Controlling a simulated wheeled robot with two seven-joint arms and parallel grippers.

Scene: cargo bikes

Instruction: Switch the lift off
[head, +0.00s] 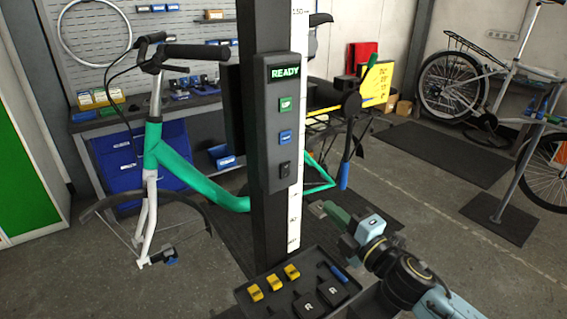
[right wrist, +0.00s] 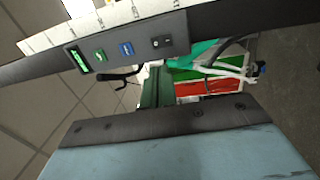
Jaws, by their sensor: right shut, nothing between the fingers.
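The lift's grey control panel (head: 283,125) is on a dark upright post (head: 262,215). Its display (head: 285,72) reads READY in green. Below it are a green UP button (head: 285,104), a blue button (head: 285,137) and a small black switch (head: 286,168) at the bottom. In the right wrist view the switch (right wrist: 162,42) is at the right end of the tilted panel (right wrist: 120,49). The switch's exact position is too small to tell. My right gripper (head: 320,208) is shut and empty, right of the post, lower than the switch and apart from it. My left gripper is out of view.
A dark tray (head: 335,303) with yellow and black parts is at the post's foot, close to my right arm. A green bike frame (head: 180,165) stands behind the post. A white height scale (head: 296,120) runs along the post.

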